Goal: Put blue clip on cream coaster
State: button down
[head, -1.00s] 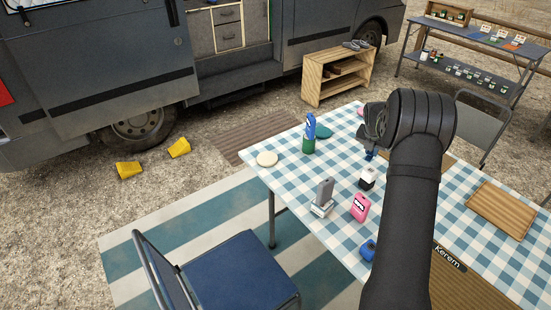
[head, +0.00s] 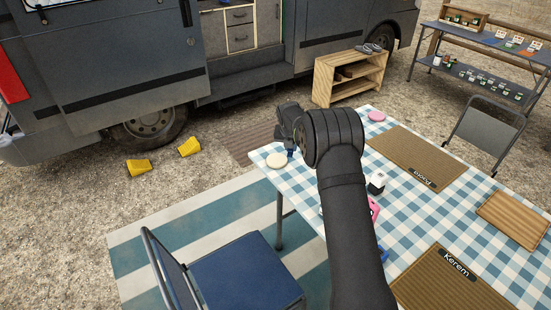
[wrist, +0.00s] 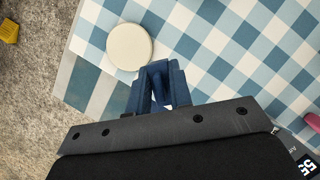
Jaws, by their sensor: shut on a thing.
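The cream coaster (head: 276,161) lies flat near the far left corner of the checkered table (head: 318,212). In the wrist view the cream coaster (wrist: 130,46) is fully visible, just beyond and left of my fingertips. My gripper (head: 290,150) is over that corner, beside the coaster in the picture. It is shut on the blue clip (wrist: 158,82), which shows as a dark blue shape at the jaws in the wrist view. Only a small blue bit shows under the gripper in the head view. The clip's height above the table is hard to tell.
A pink coaster (head: 376,115), a white-and-black jar (head: 377,183), a pink item (head: 374,207) and a blue item (head: 383,254) stand on the table. Woven mats (head: 416,157) and a wooden board (head: 514,222) lie right. My arm hides part of the table.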

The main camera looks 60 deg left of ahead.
jog(key=s+a+f, duration=0.2)
jog(key=a, duration=0.1)
jog(key=s+a+f, duration=0.1)
jog(key=a+f, duration=0.1)
jog(key=shift+s+a, duration=0.15)
jog(key=shift+s, duration=0.15)
jog(key=shift+f, duration=1.95)
jog(key=shift+f, duration=0.1)
jog(key=c, duration=1.3)
grip_release()
jog(key=v, duration=1.2)
jog(key=shift+w, duration=0.1)
